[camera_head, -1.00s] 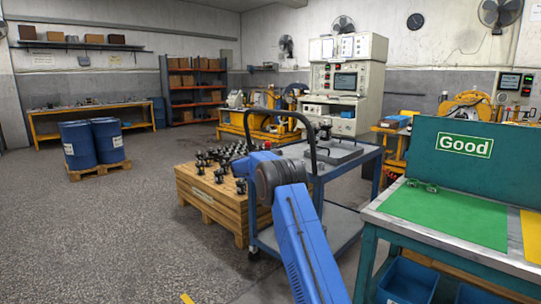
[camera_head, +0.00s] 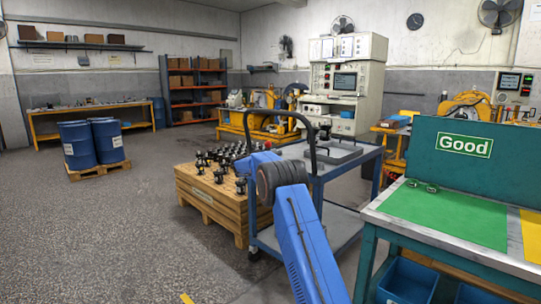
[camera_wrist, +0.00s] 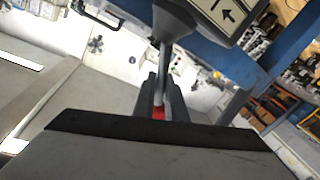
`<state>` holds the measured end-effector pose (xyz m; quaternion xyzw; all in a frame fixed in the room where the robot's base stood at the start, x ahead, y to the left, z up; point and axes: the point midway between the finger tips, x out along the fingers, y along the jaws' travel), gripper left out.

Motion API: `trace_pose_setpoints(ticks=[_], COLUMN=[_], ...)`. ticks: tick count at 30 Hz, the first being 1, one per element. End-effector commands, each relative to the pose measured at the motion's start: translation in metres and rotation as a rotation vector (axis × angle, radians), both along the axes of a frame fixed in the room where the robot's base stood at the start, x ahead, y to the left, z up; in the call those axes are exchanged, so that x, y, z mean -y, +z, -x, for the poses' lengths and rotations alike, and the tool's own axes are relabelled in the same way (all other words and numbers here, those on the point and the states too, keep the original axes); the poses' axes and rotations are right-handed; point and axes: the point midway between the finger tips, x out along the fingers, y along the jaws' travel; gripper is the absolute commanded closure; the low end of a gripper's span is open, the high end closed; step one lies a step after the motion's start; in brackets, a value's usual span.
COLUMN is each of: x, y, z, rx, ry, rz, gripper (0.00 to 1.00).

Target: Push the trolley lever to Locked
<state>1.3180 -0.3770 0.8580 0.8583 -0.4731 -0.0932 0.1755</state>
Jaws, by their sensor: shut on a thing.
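The trolley (camera_head: 338,222) has a blue frame, a grey top and a black push handle, and stands at the centre of the head view. In the wrist view, the lever (camera_wrist: 164,72) is a slim grey rod below a grey block, with red at its lower end. My gripper (camera_wrist: 159,98) is shut on the lever, its dark fingers either side of the red part. A white plate with a black arrow (camera_wrist: 228,15) is beside the block; any wording on it cannot be read. In the head view my blue arm reaches towards the trolley's handle side, and the gripper and lever are hidden.
A wooden pallet box (camera_head: 210,205) with several dark parts stands close left of the trolley. A bench with a green mat (camera_head: 450,215) and a "Good" panel (camera_head: 463,146) is at the right. Blue drums (camera_head: 77,146) stand at the left.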

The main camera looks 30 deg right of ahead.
Motion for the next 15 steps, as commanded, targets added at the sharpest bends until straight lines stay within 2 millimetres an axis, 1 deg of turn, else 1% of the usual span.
trace_pose_setpoints(ticks=[8,15], x=[0.004,0.010], y=[0.004,0.006], z=[0.012,0.028], rx=[0.140,0.339], ry=[-0.001,0.000], rz=[-0.052,-0.124], gripper=[1.00,1.00])
